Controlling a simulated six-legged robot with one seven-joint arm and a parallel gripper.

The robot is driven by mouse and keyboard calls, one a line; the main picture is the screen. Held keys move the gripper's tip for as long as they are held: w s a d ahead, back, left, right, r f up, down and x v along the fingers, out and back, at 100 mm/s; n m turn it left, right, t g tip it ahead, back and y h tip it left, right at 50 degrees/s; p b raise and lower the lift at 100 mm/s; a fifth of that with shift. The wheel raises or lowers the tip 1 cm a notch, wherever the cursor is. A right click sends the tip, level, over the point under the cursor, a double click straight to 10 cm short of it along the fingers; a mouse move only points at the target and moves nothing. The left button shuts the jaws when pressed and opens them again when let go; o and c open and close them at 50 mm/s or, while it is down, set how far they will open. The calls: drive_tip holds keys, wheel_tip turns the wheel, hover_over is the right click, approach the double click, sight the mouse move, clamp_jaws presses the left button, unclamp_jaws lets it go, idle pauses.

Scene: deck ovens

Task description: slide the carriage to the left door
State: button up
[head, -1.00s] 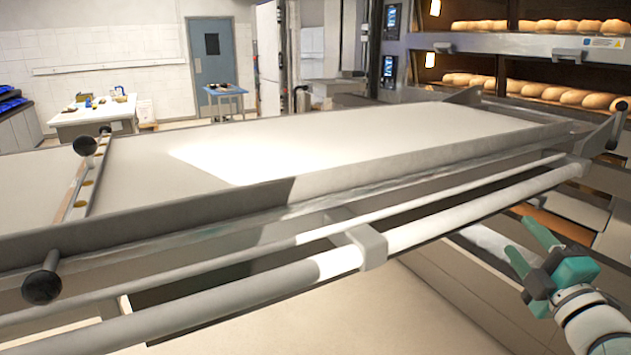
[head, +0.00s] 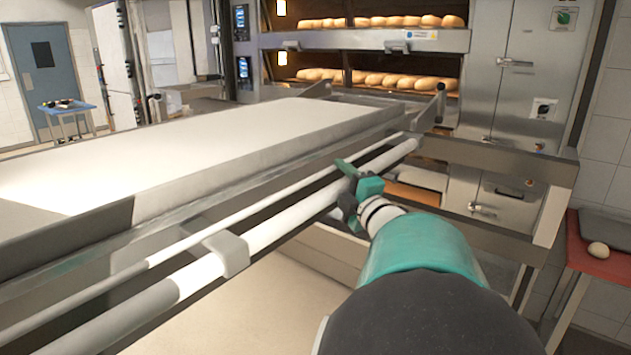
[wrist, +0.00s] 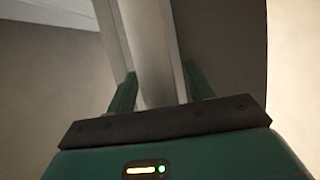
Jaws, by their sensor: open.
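The carriage (head: 215,145) is a long pale flat bed with grey metal side rails, running from the lower left toward the oven in the head view. A round white bar (head: 275,230) runs along its near side. My gripper (head: 347,187) is at the far part of this bar. In the wrist view its two teal fingers (wrist: 160,85) stand open on either side of a pale bar (wrist: 150,50), with visible gaps. The oven (head: 365,50) has two lit openings with loaves. I cannot tell which part is the left door.
Oven cabinets with handles (head: 515,62) stand at the right. A red-topped stand (head: 600,255) with a dough ball is at the right edge. A small blue table (head: 67,107) is at the back left. Pale floor shows below the bar.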

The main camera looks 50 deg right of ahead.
clamp_jaws()
drive_tip(key=shift+w, duration=0.1)
